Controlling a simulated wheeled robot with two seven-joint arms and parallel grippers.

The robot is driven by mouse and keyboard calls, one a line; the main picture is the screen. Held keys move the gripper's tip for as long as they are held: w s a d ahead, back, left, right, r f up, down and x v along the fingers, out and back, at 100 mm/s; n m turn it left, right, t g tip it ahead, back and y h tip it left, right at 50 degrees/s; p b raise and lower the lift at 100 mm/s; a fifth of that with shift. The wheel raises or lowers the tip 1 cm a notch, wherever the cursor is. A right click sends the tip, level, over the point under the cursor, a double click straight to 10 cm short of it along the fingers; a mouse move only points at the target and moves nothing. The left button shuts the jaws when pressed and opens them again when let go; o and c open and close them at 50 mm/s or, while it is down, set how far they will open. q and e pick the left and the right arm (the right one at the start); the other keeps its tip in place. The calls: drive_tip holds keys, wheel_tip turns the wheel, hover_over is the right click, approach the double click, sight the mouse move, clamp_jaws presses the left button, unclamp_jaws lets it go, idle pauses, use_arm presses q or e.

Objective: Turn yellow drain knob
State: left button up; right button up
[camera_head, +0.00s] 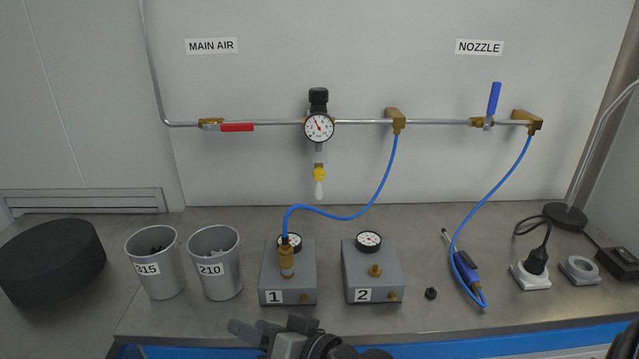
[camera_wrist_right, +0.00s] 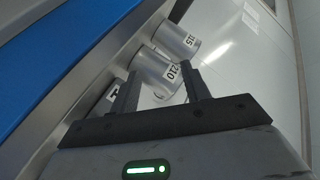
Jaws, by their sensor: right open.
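The yellow drain knob (camera_head: 319,174) sits under the regulator (camera_head: 318,97) with its round gauge (camera_head: 319,127), on the back wall. A short white tip (camera_head: 319,190) hangs below it. My right gripper (camera_head: 267,330) is at the front edge of the bench, low in the head view, well below and in front of the knob. Its two fingers are apart and empty. In the right wrist view the fingers (camera_wrist_right: 160,72) point toward the grey cups, and the knob does not show there. My left gripper is not in view.
Grey cups 315 (camera_head: 155,262) and 210 (camera_head: 215,262) stand left of box 1 (camera_head: 303,270) and box 2 (camera_head: 372,272). A blue hose (camera_head: 345,217) arcs from the pipe to box 1, right of the knob. A red-handled valve (camera_head: 236,128) is left.

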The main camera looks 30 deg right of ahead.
sight(319, 177)
drive_tip(key=w+d+r+m+t+h+b, duration=0.1)
drive_tip(key=w+d+r+m+t+h, duration=0.45)
drive_tip(key=r+m, duration=0.4)
drive_tip(key=w+d+r+m+t+h, duration=0.45)
drive_tip(key=d+r+m, duration=0.25)
drive_tip(key=r+m, duration=0.3)
drive_tip(key=w+d+m+g+h, duration=0.2)
drive_tip(key=d+m+g+h, duration=0.45)
drive_tip(key=m, duration=0.75)
drive_tip(key=w+d+f+m+g+b, duration=0.2)
drive_tip(key=w+d+f+m+g, duration=0.1)
drive_tip(key=f+m, duration=0.55)
drive_tip(key=shift+n+t, duration=0.25)
drive_tip(key=shift+n, duration=0.65)
drive_tip(key=w+d, duration=0.1)
drive_tip(key=w, duration=0.1)
drive_tip(key=w+d+f, duration=0.1)
drive_tip(key=w, duration=0.1)
drive_tip(key=w+d+f, duration=0.1)
drive_tip(key=shift+w, duration=0.4)
drive_tip(key=shift+w+d, duration=0.25)
drive_tip(key=shift+w, duration=0.15)
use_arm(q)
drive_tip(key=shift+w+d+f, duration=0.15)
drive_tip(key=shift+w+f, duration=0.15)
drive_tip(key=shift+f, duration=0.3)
